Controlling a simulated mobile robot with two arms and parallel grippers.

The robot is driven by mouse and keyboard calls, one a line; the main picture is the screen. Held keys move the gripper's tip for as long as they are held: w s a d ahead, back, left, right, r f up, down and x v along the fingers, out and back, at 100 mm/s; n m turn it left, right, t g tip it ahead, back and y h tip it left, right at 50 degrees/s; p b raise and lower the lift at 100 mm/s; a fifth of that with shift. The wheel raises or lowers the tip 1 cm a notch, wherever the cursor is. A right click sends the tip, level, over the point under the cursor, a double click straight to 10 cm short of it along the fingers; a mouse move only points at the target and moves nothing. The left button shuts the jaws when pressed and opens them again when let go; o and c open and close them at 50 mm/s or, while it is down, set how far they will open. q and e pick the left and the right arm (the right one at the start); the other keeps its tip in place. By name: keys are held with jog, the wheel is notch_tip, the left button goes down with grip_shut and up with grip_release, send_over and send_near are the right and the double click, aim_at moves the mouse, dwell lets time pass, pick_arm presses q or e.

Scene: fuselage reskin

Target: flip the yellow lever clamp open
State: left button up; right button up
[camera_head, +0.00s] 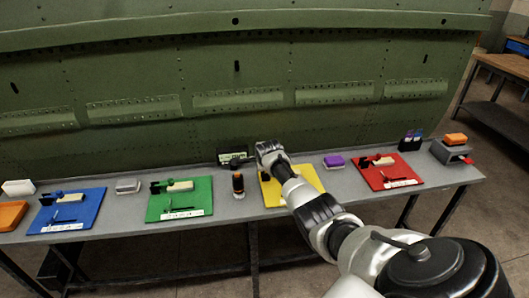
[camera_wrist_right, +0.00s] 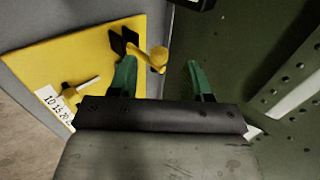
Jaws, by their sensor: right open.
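The yellow lever clamp (camera_wrist_right: 155,58) stands on the yellow board (camera_wrist_right: 88,62), with a black pad (camera_wrist_right: 122,40) at one end and a round yellow knob at the other. In the head view the yellow board (camera_head: 309,178) lies on the bench, and my right arm hides the clamp. My right gripper (camera_wrist_right: 160,75) has its two green fingers apart. The yellow knob shows between the fingertips, nearer the left finger; I cannot tell whether they touch. My left gripper is not in view.
A red board (camera_head: 388,172) lies to the right, with a purple block (camera_head: 334,161) between. Green (camera_head: 180,200) and blue (camera_head: 66,211) boards lie to the left. A dark bottle with an orange band (camera_head: 238,185) stands beside the yellow board. The green fuselage panel (camera_head: 200,80) rises behind the bench.

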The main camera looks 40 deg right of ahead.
jog(key=v, duration=0.7)
jog(key=shift+p, duration=0.35)
jog(key=shift+s+a, duration=0.1)
jog(key=shift+a, duration=0.05)
